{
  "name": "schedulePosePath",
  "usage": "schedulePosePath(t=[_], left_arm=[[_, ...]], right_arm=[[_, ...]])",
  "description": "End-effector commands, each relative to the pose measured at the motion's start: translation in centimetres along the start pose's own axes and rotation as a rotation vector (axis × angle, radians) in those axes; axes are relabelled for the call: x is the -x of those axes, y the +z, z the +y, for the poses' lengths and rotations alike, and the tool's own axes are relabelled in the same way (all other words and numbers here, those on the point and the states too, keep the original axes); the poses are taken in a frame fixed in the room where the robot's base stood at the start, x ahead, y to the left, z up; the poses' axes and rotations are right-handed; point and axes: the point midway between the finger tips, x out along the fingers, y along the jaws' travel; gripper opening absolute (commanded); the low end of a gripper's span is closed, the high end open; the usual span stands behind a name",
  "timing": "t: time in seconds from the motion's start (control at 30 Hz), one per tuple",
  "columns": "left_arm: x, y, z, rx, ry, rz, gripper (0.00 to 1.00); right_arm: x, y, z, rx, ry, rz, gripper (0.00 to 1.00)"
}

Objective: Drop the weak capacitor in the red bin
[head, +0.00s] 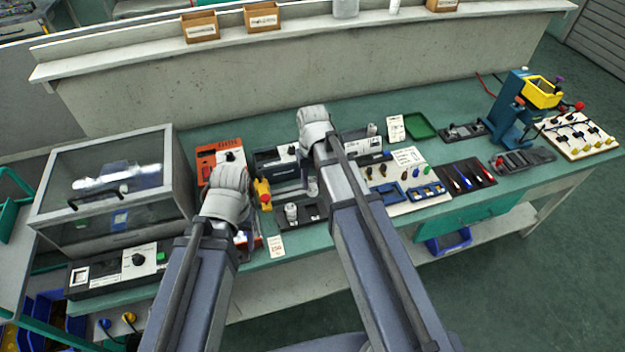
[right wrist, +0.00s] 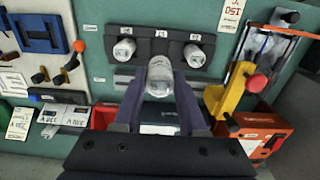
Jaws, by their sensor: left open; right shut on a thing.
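My right gripper (right wrist: 160,95) is shut on a silver cylindrical capacitor (right wrist: 159,76), held above the bench beside a dark rack. The held capacitor also shows in the head view (head: 312,188). The dark rack (right wrist: 160,45) has white labels and holds two similar capacitors, one at its left (right wrist: 124,50) and one at its right (right wrist: 195,56). My left gripper (head: 243,240) is open, low at the bench's front edge and partly hidden by its own wrist. A red-edged container (right wrist: 104,114) shows partly behind my right gripper's finger; I cannot tell if it is the red bin.
A yellow control box with a red button (head: 263,195) stands between my wrists, near an orange tester (head: 208,152). A clear-lidded cabinet (head: 110,190) stands at left. A green tray (head: 420,126), blue trays and a tool mat lie to the right. A paper tag (head: 276,246) is at the front edge.

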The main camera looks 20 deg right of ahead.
Motion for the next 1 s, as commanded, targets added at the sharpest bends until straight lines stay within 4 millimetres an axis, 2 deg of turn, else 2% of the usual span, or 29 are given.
schedulePosePath(t=[0.1,0.7,1.0], left_arm=[[1.1,0.1,-0.1,0.000,0.000,0.000,0.56],[4.4,0.3,-0.4,0.000,0.000,0.000,0.56],[4.3,0.3,-0.4,0.000,0.000,0.000,0.56]], right_arm=[[1.1,0.0,0.0,0.000,0.000,0.000,0.00],[4.4,0.0,0.0,0.000,0.000,0.000,0.00],[4.4,0.0,0.0,0.000,0.000,0.000,0.00]])
